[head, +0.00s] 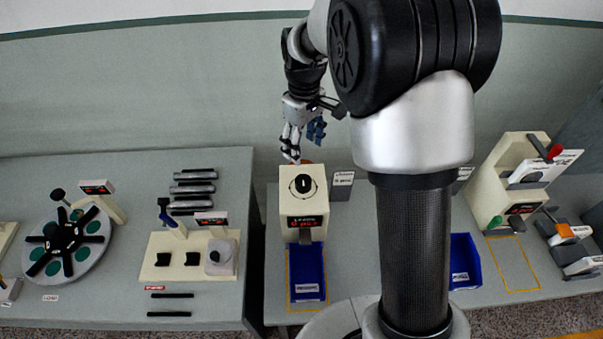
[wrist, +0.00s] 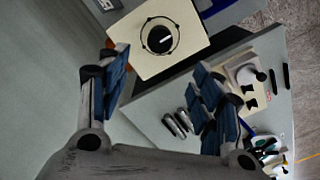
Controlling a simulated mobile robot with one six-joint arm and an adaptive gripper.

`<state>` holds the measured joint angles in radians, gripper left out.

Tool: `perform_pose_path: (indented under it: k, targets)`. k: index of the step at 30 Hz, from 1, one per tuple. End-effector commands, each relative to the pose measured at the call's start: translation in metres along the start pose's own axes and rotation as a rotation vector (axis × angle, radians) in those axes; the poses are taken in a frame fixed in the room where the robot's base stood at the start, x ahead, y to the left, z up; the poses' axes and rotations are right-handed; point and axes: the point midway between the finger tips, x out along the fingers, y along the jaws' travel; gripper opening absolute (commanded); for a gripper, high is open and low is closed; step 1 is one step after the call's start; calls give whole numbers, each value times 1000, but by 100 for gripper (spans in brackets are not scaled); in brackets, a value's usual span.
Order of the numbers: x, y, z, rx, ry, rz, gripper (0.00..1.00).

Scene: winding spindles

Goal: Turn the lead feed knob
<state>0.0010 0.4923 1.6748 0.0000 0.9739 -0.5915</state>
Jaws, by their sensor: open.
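A black round knob (head: 302,183) with a white pointer line sits inside a marked ring on top of a cream box (head: 287,212). My gripper (head: 303,146) is open and empty, behind and above the box in the head view. In the wrist view my gripper (wrist: 161,66) has its blue-padded fingers spread wide, with the knob beyond them, between and above the fingertips in the picture. Nothing touches the knob.
A blue bin (head: 307,275) sits in front of the box, under its red display. A small sign (head: 342,183) stands to its right. A left table (head: 130,185) holds a black-armed turntable (head: 65,243) and metal cylinders (head: 195,175). A cream lever machine (head: 515,175) stands at right.

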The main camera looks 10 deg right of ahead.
Motion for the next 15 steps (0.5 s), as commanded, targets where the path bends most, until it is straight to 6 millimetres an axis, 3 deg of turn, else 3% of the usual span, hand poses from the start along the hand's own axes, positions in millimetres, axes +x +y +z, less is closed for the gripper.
perform_pose_path:
  k: [1, 15]
  targets:
    - [14, -1, 1, 0, -5, -3, 60]
    - [115, -1, 1, 1, -4, -3, 60]
